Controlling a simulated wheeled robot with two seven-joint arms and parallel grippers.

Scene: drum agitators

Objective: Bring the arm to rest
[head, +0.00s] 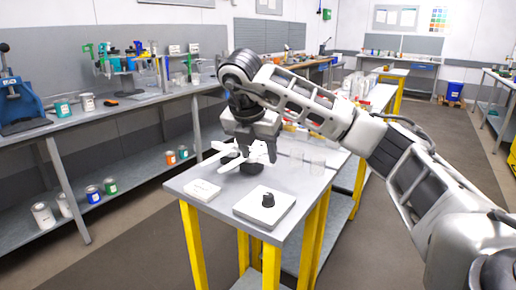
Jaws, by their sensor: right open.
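My right arm comes in from the right and bends down over the near table (225,205). My right gripper (257,152) points down, open, above a white bladed piece (228,163) with a dark round base that stands on the table. The fingers overlap this piece in the picture, and I cannot tell whether they touch it. Nothing clearly sits between the fingers. My left gripper is out of view.
Clear beakers (317,166) stand behind. A long grey workbench (130,106) with cans and tools runs along the left. Floor between them is free.

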